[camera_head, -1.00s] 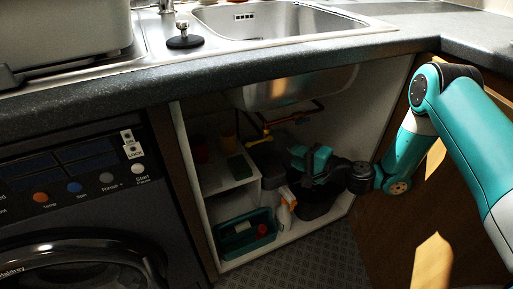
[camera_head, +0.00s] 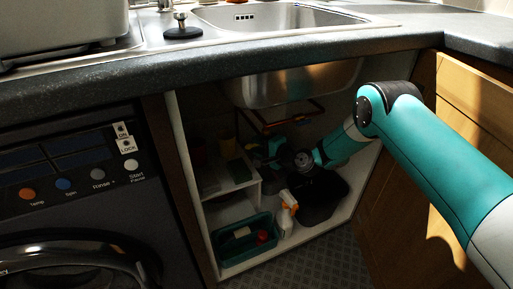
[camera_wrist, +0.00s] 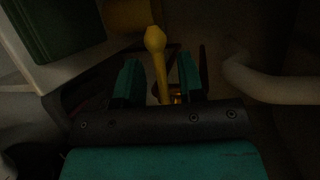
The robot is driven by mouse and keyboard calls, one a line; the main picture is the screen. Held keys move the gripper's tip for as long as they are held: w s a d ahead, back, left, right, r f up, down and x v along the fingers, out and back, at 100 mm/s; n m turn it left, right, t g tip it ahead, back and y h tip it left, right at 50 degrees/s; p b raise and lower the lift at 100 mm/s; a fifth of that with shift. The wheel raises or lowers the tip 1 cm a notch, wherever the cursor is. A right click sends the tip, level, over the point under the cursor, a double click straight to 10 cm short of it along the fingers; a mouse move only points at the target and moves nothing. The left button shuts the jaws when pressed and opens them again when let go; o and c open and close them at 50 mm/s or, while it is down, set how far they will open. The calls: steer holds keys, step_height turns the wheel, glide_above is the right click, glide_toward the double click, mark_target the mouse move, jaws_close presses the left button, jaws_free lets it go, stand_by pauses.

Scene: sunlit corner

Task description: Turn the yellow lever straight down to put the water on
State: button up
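In the wrist view the yellow lever (camera_wrist: 157,62) runs from its rounded tip at the top down between my fingers. My gripper (camera_wrist: 159,78) is open, with one teal finger on each side of the lever and a visible gap to both. In the head view my gripper (camera_head: 264,152) is inside the open cabinet, under the sink, by the copper pipe. The lever's base is hidden behind my gripper's body in the wrist view.
A copper pipe (camera_head: 285,124) hangs below the sink bowl (camera_head: 290,86). A white shelf (camera_head: 232,184) is left of my gripper. A teal caddy (camera_head: 245,251), a spray bottle (camera_head: 286,216) and a dark bin (camera_head: 322,200) stand on the cabinet floor. A pale pipe (camera_wrist: 270,85) curves at right in the wrist view.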

steer(key=shift+w+a+f, duration=0.1)
steer(key=shift+w+a, duration=0.35)
steer(key=shift+a, duration=0.05)
jaws_close()
